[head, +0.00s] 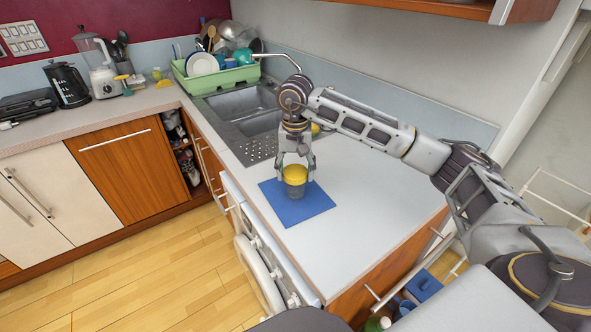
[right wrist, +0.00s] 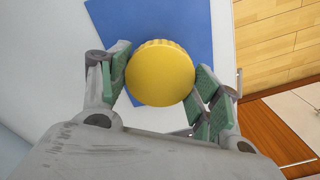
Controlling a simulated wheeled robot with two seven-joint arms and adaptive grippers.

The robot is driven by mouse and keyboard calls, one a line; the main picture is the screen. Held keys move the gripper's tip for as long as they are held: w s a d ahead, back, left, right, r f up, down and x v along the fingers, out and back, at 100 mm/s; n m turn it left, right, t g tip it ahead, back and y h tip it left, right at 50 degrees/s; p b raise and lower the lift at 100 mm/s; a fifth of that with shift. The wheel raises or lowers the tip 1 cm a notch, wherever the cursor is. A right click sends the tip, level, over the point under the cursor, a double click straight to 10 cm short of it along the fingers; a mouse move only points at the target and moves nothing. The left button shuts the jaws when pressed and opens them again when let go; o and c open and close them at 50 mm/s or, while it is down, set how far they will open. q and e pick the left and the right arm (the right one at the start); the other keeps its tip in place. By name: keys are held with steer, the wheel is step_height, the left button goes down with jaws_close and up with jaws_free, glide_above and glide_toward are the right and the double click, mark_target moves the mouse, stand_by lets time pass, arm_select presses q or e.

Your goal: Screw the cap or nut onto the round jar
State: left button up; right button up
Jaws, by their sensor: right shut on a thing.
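A round jar (head: 295,191) with a greyish body stands upright on a blue mat (head: 312,205) on the counter. A yellow cap (head: 295,172) sits on top of the jar; I cannot tell how far it is threaded. My right gripper (head: 296,173) points down over the jar with its fingers shut on the yellow cap. In the right wrist view, the ridged yellow cap (right wrist: 160,73) fills the space between the green finger pads and hides the jar below it. My left gripper is not in view.
The white counter (head: 370,190) is clear to the right of the mat. A metal sink (head: 245,105) and a green dish rack (head: 215,78) with dishes are behind. A small yellow thing (head: 315,129) lies partly behind my right arm. The counter's front edge runs close to the mat.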

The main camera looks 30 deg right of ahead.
steer(key=shift+f, duration=0.1)
steer(key=shift+m, duration=0.3)
steer(key=shift+m, duration=2)
steer(key=shift+f, duration=0.1)
steer(key=shift+m, duration=2.3)
